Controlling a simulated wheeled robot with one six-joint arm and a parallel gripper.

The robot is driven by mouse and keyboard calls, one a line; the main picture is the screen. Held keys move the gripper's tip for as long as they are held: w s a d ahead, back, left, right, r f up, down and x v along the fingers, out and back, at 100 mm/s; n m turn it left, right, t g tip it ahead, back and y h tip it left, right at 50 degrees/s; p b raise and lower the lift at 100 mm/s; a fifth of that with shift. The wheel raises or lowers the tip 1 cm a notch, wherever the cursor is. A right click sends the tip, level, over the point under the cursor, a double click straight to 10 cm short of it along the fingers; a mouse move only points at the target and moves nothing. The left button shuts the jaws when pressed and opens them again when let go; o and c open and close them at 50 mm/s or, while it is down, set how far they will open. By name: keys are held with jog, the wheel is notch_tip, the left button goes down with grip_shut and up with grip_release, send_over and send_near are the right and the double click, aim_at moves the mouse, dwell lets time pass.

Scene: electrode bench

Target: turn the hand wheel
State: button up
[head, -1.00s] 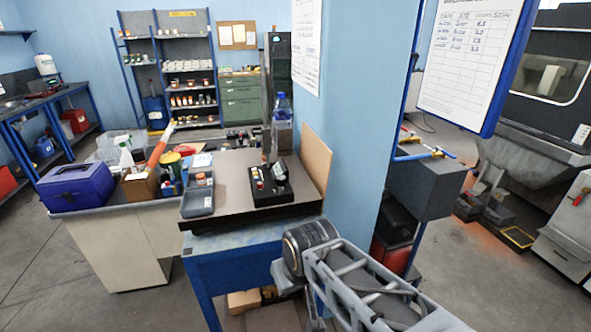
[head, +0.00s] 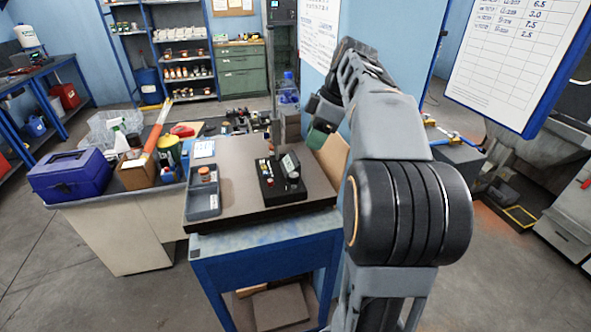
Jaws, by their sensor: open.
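I cannot make out a hand wheel in the head view. My gripper (head: 318,136) is at the end of my arm, beyond the brown bench top (head: 243,160) and close to the blue wall. It is small and partly hidden by my wrist, and its fingertips are hard to separate. It is open, with nothing seen in it. A black block (head: 270,190) with small vials and a dark tilted device (head: 290,163) stands on the bench top, left of my arm and apart from it.
A grey tray (head: 203,196) lies at the bench's left. A brown board (head: 333,157) leans by the blue wall, partly behind my arm. A blue toolbox (head: 72,174) sits on the left table. A framed sheet (head: 520,55) hangs at right.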

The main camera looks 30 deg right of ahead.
aim_at(295, 175)
jog(key=shift+n, duration=0.4)
jog(key=x, duration=1.3)
jog(key=shift+w+d+r, duration=0.1)
jog(key=shift+w, duration=0.2)
jog(key=shift+c, duration=0.2)
jog(key=c, duration=0.6)
